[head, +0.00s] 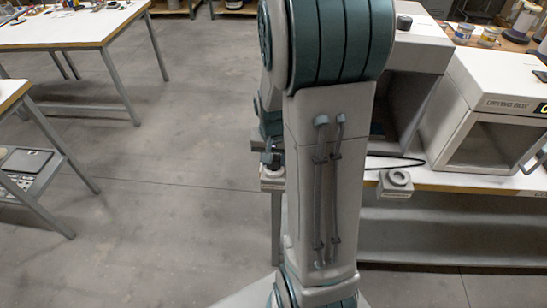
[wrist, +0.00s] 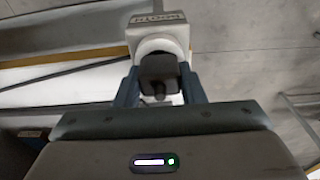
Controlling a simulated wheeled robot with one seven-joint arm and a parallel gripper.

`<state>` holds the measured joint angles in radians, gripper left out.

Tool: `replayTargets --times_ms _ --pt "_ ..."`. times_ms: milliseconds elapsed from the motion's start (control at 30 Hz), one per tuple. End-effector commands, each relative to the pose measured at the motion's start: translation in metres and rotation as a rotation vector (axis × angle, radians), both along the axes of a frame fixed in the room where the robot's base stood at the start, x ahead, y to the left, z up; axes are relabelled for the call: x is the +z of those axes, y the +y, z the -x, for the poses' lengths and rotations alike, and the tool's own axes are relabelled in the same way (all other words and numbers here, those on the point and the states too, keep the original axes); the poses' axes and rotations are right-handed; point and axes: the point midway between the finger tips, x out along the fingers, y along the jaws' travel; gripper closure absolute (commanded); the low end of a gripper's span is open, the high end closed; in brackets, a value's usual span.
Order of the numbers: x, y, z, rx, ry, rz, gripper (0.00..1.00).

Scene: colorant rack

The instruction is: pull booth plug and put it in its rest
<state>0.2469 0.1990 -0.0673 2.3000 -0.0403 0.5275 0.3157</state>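The dark booth plug (wrist: 158,70) sits between the two fingers of my gripper (wrist: 160,88) in the wrist view. Both fingers appear to touch its sides, so the gripper looks shut on it. Right beyond it is a pale block labelled BOOTH (wrist: 156,24) with a round opening. The plug is at this opening; how deep it sits is hidden. In the head view my gripper (head: 271,155) is over a small block (head: 272,182) at the bench edge, partly hidden by my arm.
The open-fronted booth (head: 420,52) stands behind my arm, with a drying box (head: 492,115) to its right. A dark cable (head: 408,160) lies on the bench (head: 455,182). Another table (head: 60,32) is at the upper left; open floor lies between.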

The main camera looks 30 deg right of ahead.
Motion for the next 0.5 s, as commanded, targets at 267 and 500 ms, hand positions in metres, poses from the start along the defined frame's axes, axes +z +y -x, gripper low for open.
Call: replayTargets --times_ms 267,500 --pt "0.0012 0.0002 -0.0004 0.000 -0.001 0.001 0.88" --pt "0.0060 0.0001 -0.0003 0.000 -0.001 0.001 0.88"
